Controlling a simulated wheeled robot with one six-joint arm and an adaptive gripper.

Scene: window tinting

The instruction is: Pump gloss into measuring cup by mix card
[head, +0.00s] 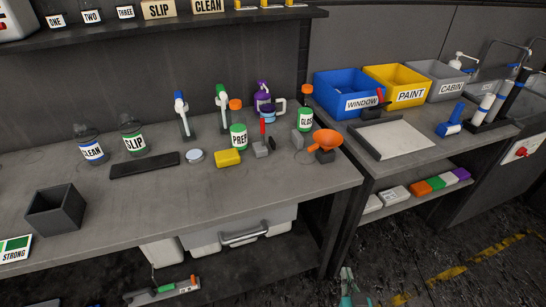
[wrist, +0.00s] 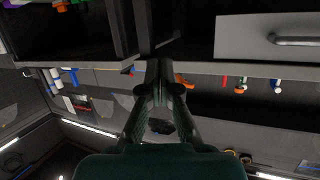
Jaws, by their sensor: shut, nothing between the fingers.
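The gloss bottle (head: 305,119), with a green label and orange cap, stands near the bench's right end. A purple pump bottle (head: 263,92) stands behind a small light-blue cup with a handle (head: 268,114); I cannot tell whether this is the measuring cup. A card reading STRONG (head: 15,249) with green patches lies at the left edge, partly cut off. My gripper (head: 347,271) is low at the bottom of the head view, in front of and below the benches, away from these objects. In the wrist view my gripper (wrist: 158,64) is shut and empty.
The right bench holds blue, yellow and grey bins. The bench's front middle is clear.

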